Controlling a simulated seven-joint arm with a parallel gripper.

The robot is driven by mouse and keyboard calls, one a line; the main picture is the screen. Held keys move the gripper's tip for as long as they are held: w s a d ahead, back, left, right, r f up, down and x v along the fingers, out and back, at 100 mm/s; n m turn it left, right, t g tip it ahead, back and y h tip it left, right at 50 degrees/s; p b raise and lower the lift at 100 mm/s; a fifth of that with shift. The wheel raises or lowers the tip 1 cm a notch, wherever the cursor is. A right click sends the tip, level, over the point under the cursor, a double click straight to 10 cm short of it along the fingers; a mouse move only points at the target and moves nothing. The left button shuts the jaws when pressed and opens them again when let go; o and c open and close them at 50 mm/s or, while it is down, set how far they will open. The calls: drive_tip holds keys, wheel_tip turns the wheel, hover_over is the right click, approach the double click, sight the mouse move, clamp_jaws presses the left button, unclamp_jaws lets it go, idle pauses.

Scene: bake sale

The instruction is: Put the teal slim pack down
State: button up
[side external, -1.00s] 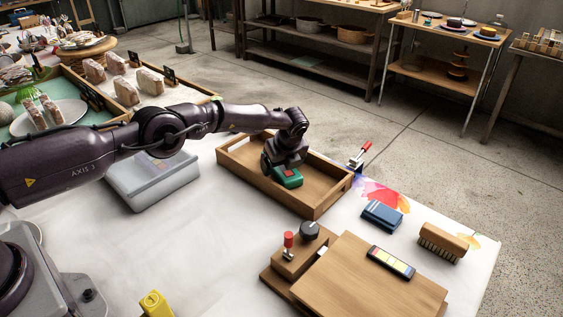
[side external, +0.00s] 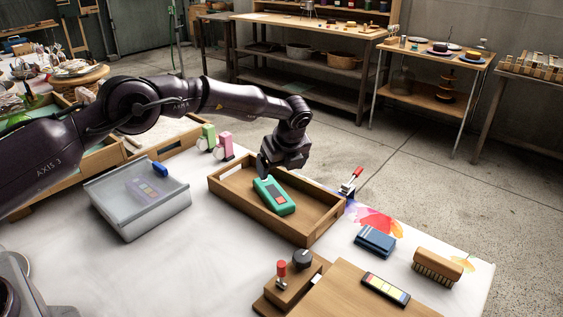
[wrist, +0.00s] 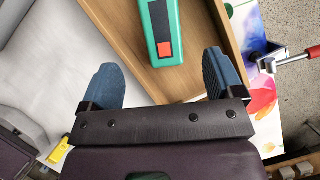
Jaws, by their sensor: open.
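The teal slim pack (side external: 273,196), with a red square and a dark strip on its face, lies flat inside the wooden tray (side external: 318,231). It also shows in the wrist view (wrist: 157,20), ahead of my fingers and cut off by the top edge. My gripper (side external: 266,170) is above the left part of the tray, just clear of the pack. In the wrist view its two blue fingers (wrist: 160,82) are spread wide with nothing between them. The pack is apart from both fingers.
A translucent bin (side external: 143,207) stands left of the tray. A red-handled clamp (side external: 351,181) sits by its right end. A navy pack (side external: 375,240), a brush (side external: 437,265) and a wooden block with knobs (side external: 292,281) are nearer. White table is clear at front left.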

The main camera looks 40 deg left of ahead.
drive_tip(key=s+a+r+n+t+h, duration=0.1)
drive_tip(key=s+r+n, duration=0.4)
drive_tip(key=s+r, duration=0.5)
drive_tip(key=s+a+r+n+t+h, duration=0.1)
drive_tip(key=s+r+n, duration=0.45)
drive_tip(key=r, duration=0.85)
drive_tip(key=s+a+f+n+t+h, duration=0.1)
drive_tip(key=s+n, duration=1.1)
drive_tip(key=s, duration=1.2)
drive_tip(key=shift+a+t+h, duration=0.3)
drive_tip(key=shift+t+h, duration=0.2)
drive_tip(key=shift+s, duration=0.1)
